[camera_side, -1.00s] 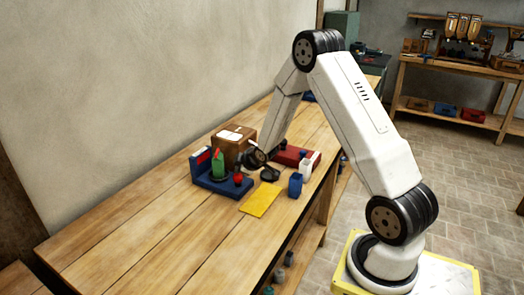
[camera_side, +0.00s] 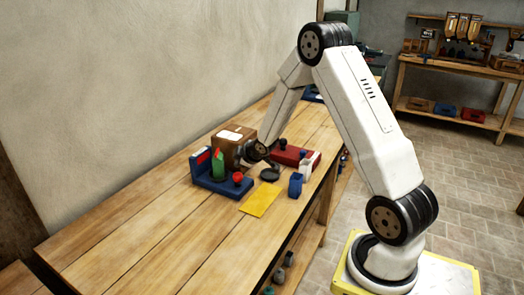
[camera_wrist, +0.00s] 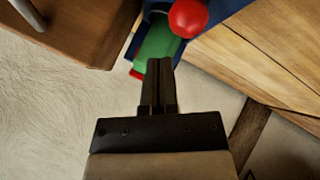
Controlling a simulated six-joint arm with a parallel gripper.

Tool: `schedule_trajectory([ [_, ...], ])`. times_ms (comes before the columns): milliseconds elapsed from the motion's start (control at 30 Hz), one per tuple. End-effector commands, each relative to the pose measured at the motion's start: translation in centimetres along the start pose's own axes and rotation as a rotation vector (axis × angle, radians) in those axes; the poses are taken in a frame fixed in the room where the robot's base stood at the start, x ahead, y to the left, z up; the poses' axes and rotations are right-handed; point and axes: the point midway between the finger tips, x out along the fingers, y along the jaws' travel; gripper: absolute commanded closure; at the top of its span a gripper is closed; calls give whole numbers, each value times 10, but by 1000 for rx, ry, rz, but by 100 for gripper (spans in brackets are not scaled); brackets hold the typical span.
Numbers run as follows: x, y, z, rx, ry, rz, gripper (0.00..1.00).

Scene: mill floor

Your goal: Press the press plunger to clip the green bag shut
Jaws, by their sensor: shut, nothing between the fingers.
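The blue press (camera_side: 207,187) stands on the wooden bench. The green bag (camera_side: 218,164) stands upright in it, with a red-and-white part behind it. The round red plunger knob (camera_side: 238,177) is on the press's right side. In the wrist view the knob (camera_wrist: 188,17) shows at the top, and the green bag (camera_wrist: 157,44) lies just beyond my fingertips. My gripper (camera_wrist: 159,66) is shut and empty. In the side view it is small and dark, near the carton and above and behind the knob; I cannot tell whether it touches anything.
A brown carton (camera_side: 227,152) with a white label stands behind the press. A yellow sheet (camera_side: 260,199), a dark disc (camera_side: 269,174), a blue container (camera_side: 295,185), a white container (camera_side: 307,168) and a red block (camera_side: 287,157) lie to the right. The front-left bench is clear.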

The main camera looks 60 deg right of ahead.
Motion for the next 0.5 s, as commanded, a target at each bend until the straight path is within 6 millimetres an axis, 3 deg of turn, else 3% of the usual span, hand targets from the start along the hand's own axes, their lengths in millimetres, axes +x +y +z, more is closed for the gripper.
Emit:
schedule_trajectory([
  [500,-25,18,-18,0,1,1,100],
])
